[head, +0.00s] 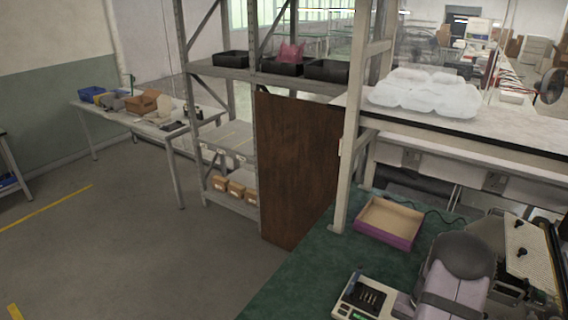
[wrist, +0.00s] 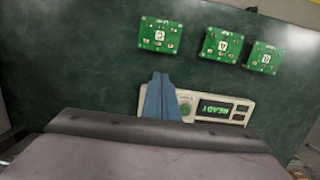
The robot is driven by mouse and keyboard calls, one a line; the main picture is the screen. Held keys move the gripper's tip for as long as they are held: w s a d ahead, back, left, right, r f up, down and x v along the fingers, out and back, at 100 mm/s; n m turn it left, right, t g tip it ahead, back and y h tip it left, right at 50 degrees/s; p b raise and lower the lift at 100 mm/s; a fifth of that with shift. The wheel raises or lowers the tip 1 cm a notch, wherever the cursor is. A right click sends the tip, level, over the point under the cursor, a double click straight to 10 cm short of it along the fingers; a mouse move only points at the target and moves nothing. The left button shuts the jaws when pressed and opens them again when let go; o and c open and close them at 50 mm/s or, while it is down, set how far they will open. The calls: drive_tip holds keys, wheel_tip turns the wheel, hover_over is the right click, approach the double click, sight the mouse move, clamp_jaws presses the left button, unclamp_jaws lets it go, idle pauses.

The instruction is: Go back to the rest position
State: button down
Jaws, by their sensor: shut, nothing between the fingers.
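My gripper (wrist: 160,78) shows in the wrist view as two blue fingers pressed together, with nothing between them. The fingers point over the dark green work surface (wrist: 85,65) and cover the left part of a pale device (wrist: 185,97) with a lit READY display. I cannot tell the height of the fingertips above it. In the head view my arm (head: 460,268) is at the lower right, and the fingers cannot be made out there.
Green circuit boards marked C (wrist: 160,35), A (wrist: 222,44) and B (wrist: 264,57) lie beyond the fingers. An open purple-sided box (head: 390,222) sits on the green surface. A brown panel (head: 295,165) and shelving (head: 233,73) stand behind. Floor at left is clear.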

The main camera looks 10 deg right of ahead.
drive_tip(key=shift+g+y, duration=0.6)
drive_tip(key=s+a, duration=0.6)
drive_tip(key=shift+a+r, duration=0.3)
drive_tip(key=shift+r, duration=0.1)
drive_tip(key=s+a+r+n+h, duration=0.1)
drive_tip(key=s+a+r+n, duration=0.2)
drive_tip(key=a+r, duration=0.35)
drive_tip(key=s+a+r+n+h, duration=0.1)
drive_tip(key=s+a+r+n, duration=0.2)
drive_tip(key=a, duration=0.6)
drive_tip(key=w+a+r+n+t, duration=0.2)
drive_tip(key=w+a+r+n, duration=0.1)
drive_tip(key=w+a+r, duration=0.25)
wheel_tip(320, 180, down, 53)
drive_tip(key=b, duration=5.3)
drive_tip(key=shift+s+a, duration=0.4)
drive_tip(key=shift+s, duration=0.05)
